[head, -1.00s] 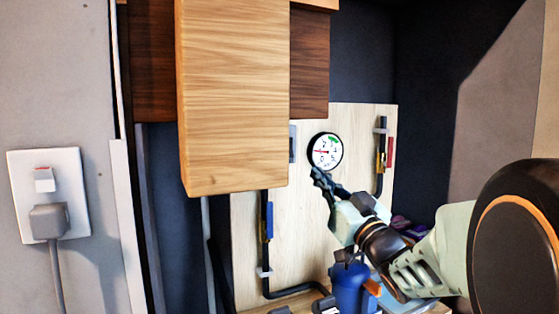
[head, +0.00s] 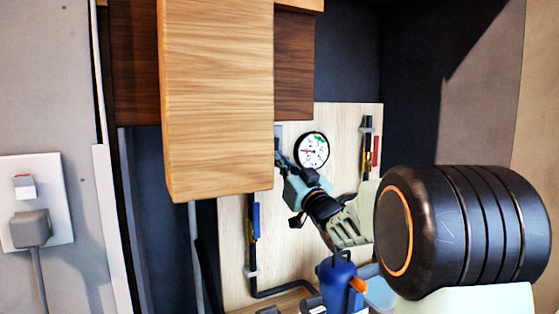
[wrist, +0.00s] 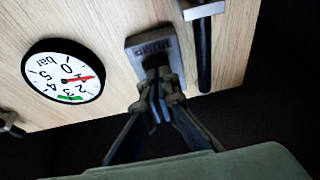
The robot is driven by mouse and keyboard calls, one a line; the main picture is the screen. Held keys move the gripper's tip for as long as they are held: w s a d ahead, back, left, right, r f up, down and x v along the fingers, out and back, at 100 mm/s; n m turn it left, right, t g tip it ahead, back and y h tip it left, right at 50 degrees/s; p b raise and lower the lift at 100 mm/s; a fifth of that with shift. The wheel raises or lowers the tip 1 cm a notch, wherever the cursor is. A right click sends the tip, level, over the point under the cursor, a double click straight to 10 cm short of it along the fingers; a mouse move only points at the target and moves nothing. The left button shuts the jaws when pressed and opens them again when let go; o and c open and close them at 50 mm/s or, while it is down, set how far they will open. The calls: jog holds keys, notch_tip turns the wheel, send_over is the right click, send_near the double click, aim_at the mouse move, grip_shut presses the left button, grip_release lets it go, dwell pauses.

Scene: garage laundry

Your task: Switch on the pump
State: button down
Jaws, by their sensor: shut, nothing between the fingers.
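The pump switch is a grey plate (wrist: 138,47) with dark lettering on the pale wooden board. It fills the upper middle of the wrist view. In the head view only a strip of the plate (head: 278,130) shows beside the hanging cabinet door. My gripper (wrist: 157,88) is shut and empty, its fingertips at the plate's dark centre. They hide the switch's lever, so I cannot tell its position or whether they touch it. In the head view my gripper (head: 280,157) comes in from the right. The pressure gauge (wrist: 64,73) has its red needle near 1, below the green band.
A wooden cabinet door (head: 218,100) juts out just left of my gripper. Pipes with a blue handle (head: 256,222) and a red handle (head: 376,150) flank the gauge. A blue container (head: 337,285) stands below my arm. A wall socket with a grey plug (head: 30,228) is far left.

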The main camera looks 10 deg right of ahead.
jog(key=shift+w+f, duration=0.1)
dwell(0.3)
jog(key=b, duration=0.3)
jog(key=shift+w+a+f+t, duration=0.1)
jog(key=shift+w+f+t, duration=0.05)
jog(key=shift+w+t, duration=0.25)
jog(key=shift+s+b, duration=0.15)
jog(key=shift+b, duration=0.2)
